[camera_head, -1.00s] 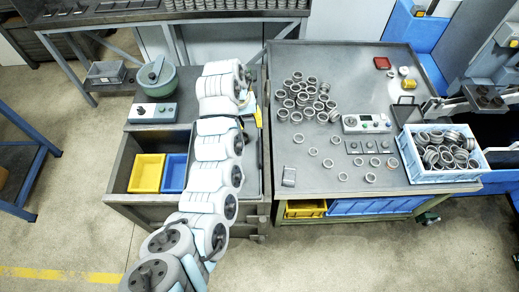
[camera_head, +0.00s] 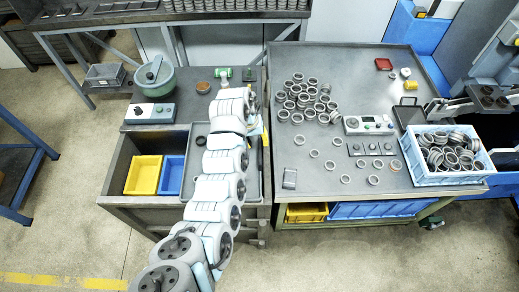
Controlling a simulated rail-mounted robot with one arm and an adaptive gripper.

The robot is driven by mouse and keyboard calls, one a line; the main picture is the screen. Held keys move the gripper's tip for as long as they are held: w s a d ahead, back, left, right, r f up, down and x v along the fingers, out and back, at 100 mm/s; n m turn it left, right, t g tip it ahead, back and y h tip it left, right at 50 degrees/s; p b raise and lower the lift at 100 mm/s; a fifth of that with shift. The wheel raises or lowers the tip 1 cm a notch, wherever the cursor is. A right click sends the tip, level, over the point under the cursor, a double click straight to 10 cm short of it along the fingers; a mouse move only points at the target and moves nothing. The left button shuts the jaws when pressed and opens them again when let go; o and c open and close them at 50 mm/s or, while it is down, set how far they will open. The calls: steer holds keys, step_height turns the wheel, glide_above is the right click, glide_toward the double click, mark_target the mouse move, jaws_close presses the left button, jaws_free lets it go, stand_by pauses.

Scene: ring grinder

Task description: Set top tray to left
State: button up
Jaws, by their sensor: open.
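The grey top tray (camera_head: 197,163) lies in the right part of the open-topped cabinet, beside the blue bin. My arm crosses over it and hides most of its middle. A small dark item (camera_head: 200,141) shows in its upper left. My gripper (camera_head: 263,140) is at the end of the arm, over the tray's right edge near the gap to the right-hand table. It is open, but its fingers are mostly hidden by the arm, and contact with the tray cannot be told.
The cabinet's left part holds a yellow bin (camera_head: 143,175) and the blue bin (camera_head: 172,175). Behind stand a control box (camera_head: 150,113) and a green round machine (camera_head: 154,78). The right-hand table (camera_head: 320,180) carries many metal rings and a light-blue crate (camera_head: 440,178).

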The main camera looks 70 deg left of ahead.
mark_target(259, 150)
steer(key=shift+w+f, duration=0.2)
steer(key=shift+f, duration=0.65)
steer(key=shift+w+f, duration=0.15)
steer(key=shift+f, duration=0.7)
steer(key=shift+w+d+f, duration=0.1)
steer(key=shift+d+f, duration=0.15)
steer(key=shift+f, duration=0.7)
jaws_close()
